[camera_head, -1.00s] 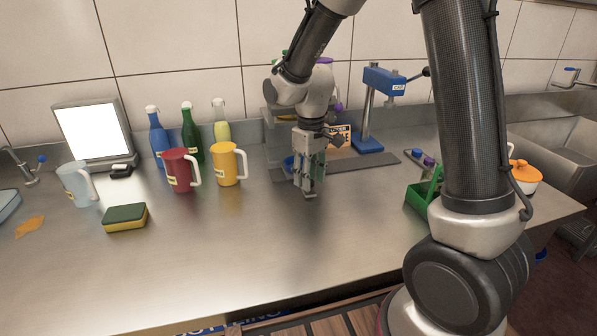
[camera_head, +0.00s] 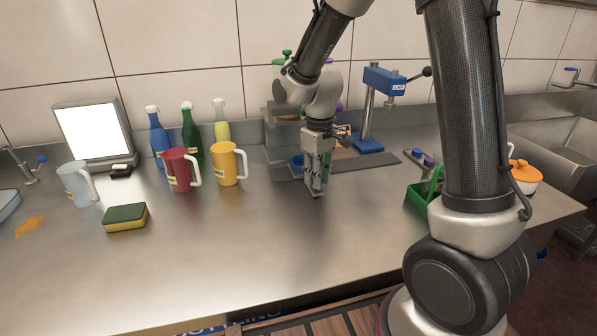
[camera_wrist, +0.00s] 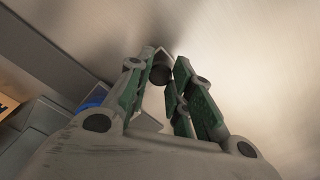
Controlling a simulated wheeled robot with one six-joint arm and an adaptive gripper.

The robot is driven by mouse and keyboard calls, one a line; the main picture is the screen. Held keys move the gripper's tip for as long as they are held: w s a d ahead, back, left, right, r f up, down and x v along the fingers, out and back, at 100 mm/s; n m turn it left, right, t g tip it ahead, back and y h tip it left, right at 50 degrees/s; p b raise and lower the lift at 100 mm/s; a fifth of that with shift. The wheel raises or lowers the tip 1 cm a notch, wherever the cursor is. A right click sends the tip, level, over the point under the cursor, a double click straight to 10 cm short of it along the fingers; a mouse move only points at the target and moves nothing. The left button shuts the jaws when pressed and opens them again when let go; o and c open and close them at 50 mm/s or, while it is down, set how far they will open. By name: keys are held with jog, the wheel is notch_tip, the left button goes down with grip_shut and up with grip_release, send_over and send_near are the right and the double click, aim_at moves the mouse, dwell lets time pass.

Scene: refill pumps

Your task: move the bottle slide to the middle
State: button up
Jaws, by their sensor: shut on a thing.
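The bottle slide is a low grey piece at the left part of a dark flat track (camera_head: 362,162) on the counter, mostly hidden behind my gripper (camera_head: 316,190). A blue round part (camera_head: 296,162) shows just left of my gripper, and as a blue edge in the wrist view (camera_wrist: 94,97). My gripper points down, low over the counter in front of the track. In the wrist view, its green-padded fingers (camera_wrist: 160,80) are shut around a short dark round-ended piece (camera_wrist: 161,69), seemingly the slide's handle. Its join to the slide is hidden.
A blue capping press (camera_head: 384,82) stands behind the track. Red (camera_head: 179,170) and yellow (camera_head: 226,165) jugs stand to the left, with several bottles behind. A green caddy (camera_head: 420,198) is at right by my arm.

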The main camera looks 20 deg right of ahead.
jog(key=shift+d, duration=8.5)
jog(key=o, duration=0.9)
notch_tip(320, 180, up, 12)
